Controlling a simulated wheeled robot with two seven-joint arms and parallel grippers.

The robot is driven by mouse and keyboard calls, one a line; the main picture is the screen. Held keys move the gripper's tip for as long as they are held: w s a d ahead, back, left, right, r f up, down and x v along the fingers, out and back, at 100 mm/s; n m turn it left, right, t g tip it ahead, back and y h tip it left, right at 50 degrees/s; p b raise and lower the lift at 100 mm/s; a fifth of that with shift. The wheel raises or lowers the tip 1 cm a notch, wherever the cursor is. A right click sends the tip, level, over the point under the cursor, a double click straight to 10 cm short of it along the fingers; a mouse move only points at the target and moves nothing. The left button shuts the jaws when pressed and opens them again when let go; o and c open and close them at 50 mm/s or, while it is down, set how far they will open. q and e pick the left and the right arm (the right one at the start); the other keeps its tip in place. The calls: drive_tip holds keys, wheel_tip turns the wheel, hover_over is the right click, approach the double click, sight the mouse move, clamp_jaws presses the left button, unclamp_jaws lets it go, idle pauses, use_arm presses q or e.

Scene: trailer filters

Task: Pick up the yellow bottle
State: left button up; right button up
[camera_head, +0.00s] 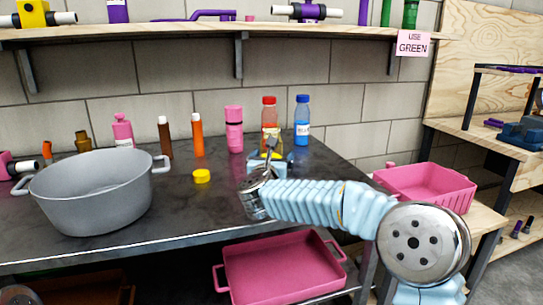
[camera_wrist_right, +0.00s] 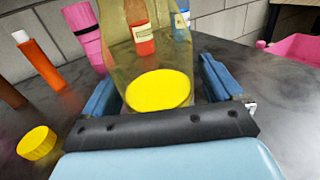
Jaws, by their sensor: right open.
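The yellow bottle (camera_wrist_right: 128,65) is a see-through yellow vessel with a bright yellow disc at its near end. In the wrist view it stands between the two blue fingers of my right gripper (camera_wrist_right: 160,80), which are apart with gaps beside it. In the head view the yellow bottle (camera_head: 270,141) is partly hidden by my right gripper (camera_head: 268,163) and wrist, with a red-capped bottle (camera_head: 269,101) right behind it. I cannot tell whether a finger touches it. My left gripper is not in view.
A yellow cap (camera_head: 202,176) lies left of my right gripper. A blue bottle (camera_head: 302,122), pink bottle (camera_head: 234,130) and orange bottle (camera_head: 197,135) stand toward the wall. A large grey pot (camera_head: 90,200) fills the left. A pink bin (camera_head: 425,187) stands at right. The counter between pot and gripper is mostly clear.

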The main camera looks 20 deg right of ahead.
drive_tip(key=c, duration=1.3)
drive_tip(key=shift+o, duration=0.2)
drive_tip(key=shift+r, duration=0.1)
drive_tip(key=s+r+b, duration=0.2)
drive_tip(key=s+r, duration=1)
drive_tip(key=s, duration=0.1)
drive_tip(key=shift+s+d+r, duration=0.15)
drive_tip(key=shift+s+r, duration=0.25)
